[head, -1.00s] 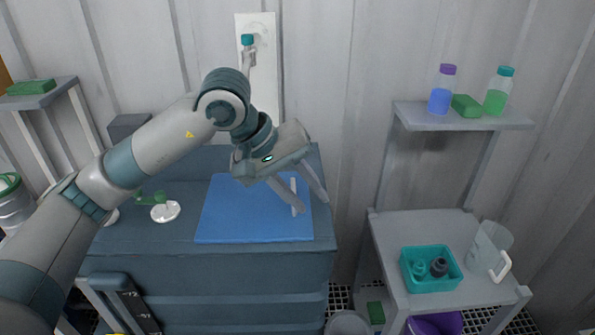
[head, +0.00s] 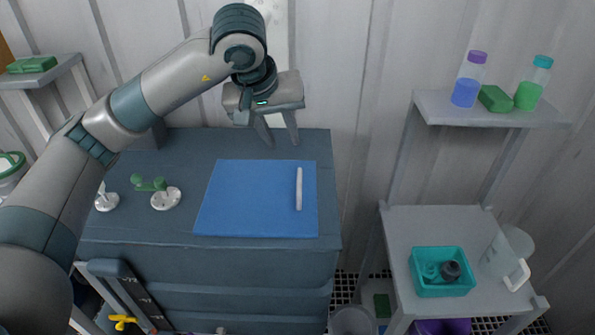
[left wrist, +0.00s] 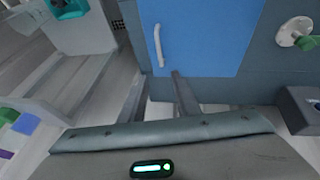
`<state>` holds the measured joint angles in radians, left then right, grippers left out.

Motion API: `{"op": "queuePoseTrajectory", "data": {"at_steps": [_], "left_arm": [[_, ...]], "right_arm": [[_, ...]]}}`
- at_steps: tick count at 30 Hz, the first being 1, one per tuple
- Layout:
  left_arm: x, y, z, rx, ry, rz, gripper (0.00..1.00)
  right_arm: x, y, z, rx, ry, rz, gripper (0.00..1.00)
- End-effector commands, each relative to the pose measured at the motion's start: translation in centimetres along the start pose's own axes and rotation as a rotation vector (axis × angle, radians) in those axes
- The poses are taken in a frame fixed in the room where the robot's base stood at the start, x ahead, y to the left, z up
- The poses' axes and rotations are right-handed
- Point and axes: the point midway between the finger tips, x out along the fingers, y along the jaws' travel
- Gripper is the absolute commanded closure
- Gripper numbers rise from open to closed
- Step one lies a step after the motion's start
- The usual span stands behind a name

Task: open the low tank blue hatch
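The blue hatch (head: 250,200) lies flat and closed on top of the low dark blue-grey tank (head: 200,142). Its white bar handle (head: 299,188) stands near the hatch's right edge. My left gripper (head: 278,142) is past the far edge of the hatch, up and behind the handle, with its two fingers spread and nothing between them. In the left wrist view the hatch (left wrist: 205,35) and handle (left wrist: 158,45) show beyond the open fingers (left wrist: 158,78), apart from them. My right gripper does not show.
White flanges with a green valve handle (head: 150,184) sit left of the hatch. A grey cart (head: 425,225) with a teal bin (head: 443,286) and clear jug (head: 508,252) stands right. A wall shelf (head: 490,110) holds bottles. The corrugated wall is close behind the tank.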

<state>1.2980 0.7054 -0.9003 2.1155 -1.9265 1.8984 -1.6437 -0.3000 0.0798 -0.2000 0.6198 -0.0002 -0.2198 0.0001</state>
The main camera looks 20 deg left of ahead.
Motion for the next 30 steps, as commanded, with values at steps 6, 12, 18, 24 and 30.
{"op": "queuePoseTrajectory", "data": {"at_steps": [6, 12, 18, 24, 30], "left_arm": [[2.1, 0.0, 0.0, -0.001, -0.004, -0.001, 0.71], [5.4, 0.0, 0.1, -0.001, -0.005, -0.003, 0.71], [9.0, 0.0, 0.1, -0.002, -0.006, -0.002, 0.71], [12.5, 0.1, 0.1, -0.002, -0.005, 0.000, 0.71], [15.3, 0.1, 0.1, -0.001, -0.004, 0.001, 0.71]], "right_arm": [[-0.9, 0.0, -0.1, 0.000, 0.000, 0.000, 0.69], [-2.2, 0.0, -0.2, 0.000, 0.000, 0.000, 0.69], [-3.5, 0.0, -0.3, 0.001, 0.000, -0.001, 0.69], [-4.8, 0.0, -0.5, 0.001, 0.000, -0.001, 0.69], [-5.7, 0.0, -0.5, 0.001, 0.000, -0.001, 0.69]]}}
